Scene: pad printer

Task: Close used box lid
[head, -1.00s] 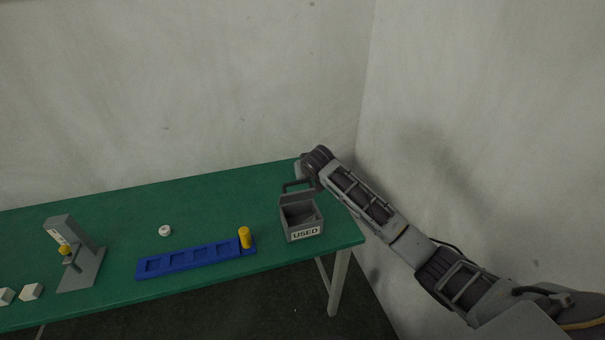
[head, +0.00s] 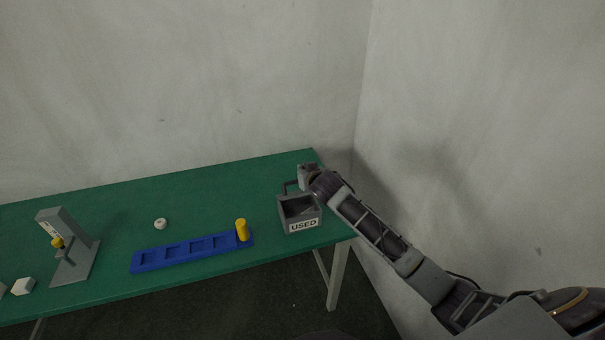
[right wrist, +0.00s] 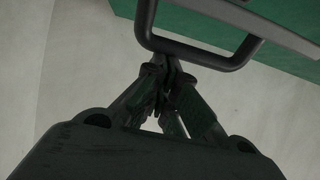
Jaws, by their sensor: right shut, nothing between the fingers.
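The grey used box (head: 299,227), labelled "USED", stands near the right end of the green table. Its dark inside shows, so it is open. The lid's looped handle (head: 290,186) rises at the back of the box; the lid panel is partly hidden by my right arm, so its exact angle is unclear. My right gripper (right wrist: 168,70) is shut and empty. In the right wrist view its fingertips are close beside the handle bar (right wrist: 190,52); I cannot tell whether they touch. In the head view my wrist hides the fingertips. My left gripper is not in view.
A blue slotted tray (head: 190,254) with a yellow cylinder (head: 241,230) lies left of the box. A small white round piece (head: 160,224), the grey pad printer (head: 75,262) and white blocks (head: 23,286) are farther left. The table's back middle is clear.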

